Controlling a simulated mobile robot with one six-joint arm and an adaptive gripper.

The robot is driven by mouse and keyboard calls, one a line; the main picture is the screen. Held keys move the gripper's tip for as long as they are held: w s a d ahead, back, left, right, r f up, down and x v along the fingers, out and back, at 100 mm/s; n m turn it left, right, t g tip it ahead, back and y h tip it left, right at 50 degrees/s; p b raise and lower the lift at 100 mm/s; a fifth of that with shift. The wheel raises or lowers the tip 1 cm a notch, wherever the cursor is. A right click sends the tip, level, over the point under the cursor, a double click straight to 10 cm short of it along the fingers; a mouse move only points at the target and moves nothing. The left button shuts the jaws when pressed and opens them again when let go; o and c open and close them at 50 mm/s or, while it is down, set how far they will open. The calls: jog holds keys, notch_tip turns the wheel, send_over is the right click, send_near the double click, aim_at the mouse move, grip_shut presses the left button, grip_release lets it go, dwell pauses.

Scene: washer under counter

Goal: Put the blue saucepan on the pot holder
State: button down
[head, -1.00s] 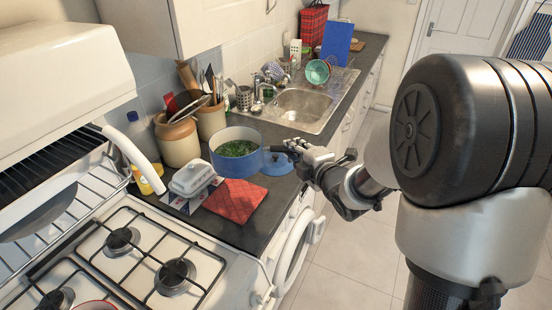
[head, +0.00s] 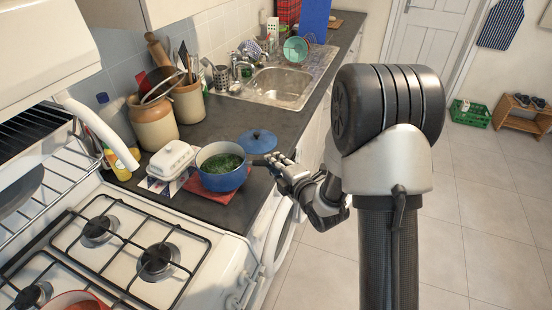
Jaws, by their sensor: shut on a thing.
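The blue saucepan (head: 224,179), with green food inside, is upright over the red pot holder (head: 228,196) on the dark counter. The pot holder shows only at the pan's front and sides. I cannot tell whether the pan's base touches it. My gripper (head: 272,164) is to the right of the pan and shut on its dark handle, which points right. The gripper's fingers hide part of the handle.
A blue lid (head: 258,141) lies on the counter behind the pan. A white lidded dish (head: 172,160) stands close at its left. The gas hob (head: 130,247) is in front. Utensil crocks (head: 152,124) and the sink (head: 282,88) are farther back.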

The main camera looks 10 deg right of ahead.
jog(key=shift+w+f, duration=0.1)
jog(key=shift+f, duration=0.6)
jog(key=shift+f+b, duration=0.15)
jog(key=shift+b, duration=0.15)
jog(key=c, duration=1.9)
grip_release()
jog(key=shift+f, duration=0.15)
jog(key=o, duration=0.4)
